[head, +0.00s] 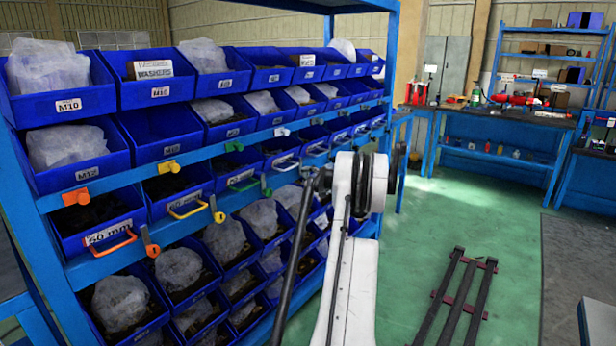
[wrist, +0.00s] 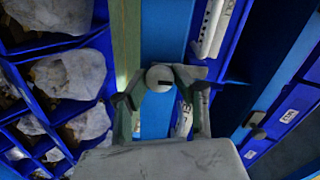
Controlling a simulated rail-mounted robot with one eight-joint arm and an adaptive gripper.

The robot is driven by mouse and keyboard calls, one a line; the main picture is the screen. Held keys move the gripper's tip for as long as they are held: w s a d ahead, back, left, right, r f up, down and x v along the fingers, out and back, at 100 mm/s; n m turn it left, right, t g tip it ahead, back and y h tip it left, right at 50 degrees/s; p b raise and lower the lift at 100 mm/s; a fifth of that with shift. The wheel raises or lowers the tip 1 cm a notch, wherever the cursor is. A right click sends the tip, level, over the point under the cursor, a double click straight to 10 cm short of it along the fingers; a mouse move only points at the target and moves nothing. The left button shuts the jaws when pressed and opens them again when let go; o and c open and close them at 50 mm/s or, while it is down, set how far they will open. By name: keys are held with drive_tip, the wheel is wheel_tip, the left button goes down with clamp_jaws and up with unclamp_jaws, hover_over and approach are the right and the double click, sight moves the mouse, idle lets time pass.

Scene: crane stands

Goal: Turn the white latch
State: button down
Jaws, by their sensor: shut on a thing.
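In the wrist view, the white latch (wrist: 160,77) is a small round knob with a dark slot, on a blue rail. My gripper (wrist: 161,84) has its two fingers closed on either side of it. In the head view, my gripper (head: 321,181) is a dark shape against the rack's front, partly hidden by my arm. The latch it holds cannot be made out there.
A blue rack (head: 100,265) of bins with bagged parts fills the left. Orange (head: 151,241), yellow (head: 217,209) and green (head: 266,187) latches sit along the same rail. Open green floor (head: 430,220) and a dark rail frame (head: 462,295) lie to the right.

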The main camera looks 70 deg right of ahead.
drive_tip(key=c, duration=1.4)
unclamp_jaws()
drive_tip(key=v, duration=1.2)
drive_tip(key=shift+r, duration=0.1)
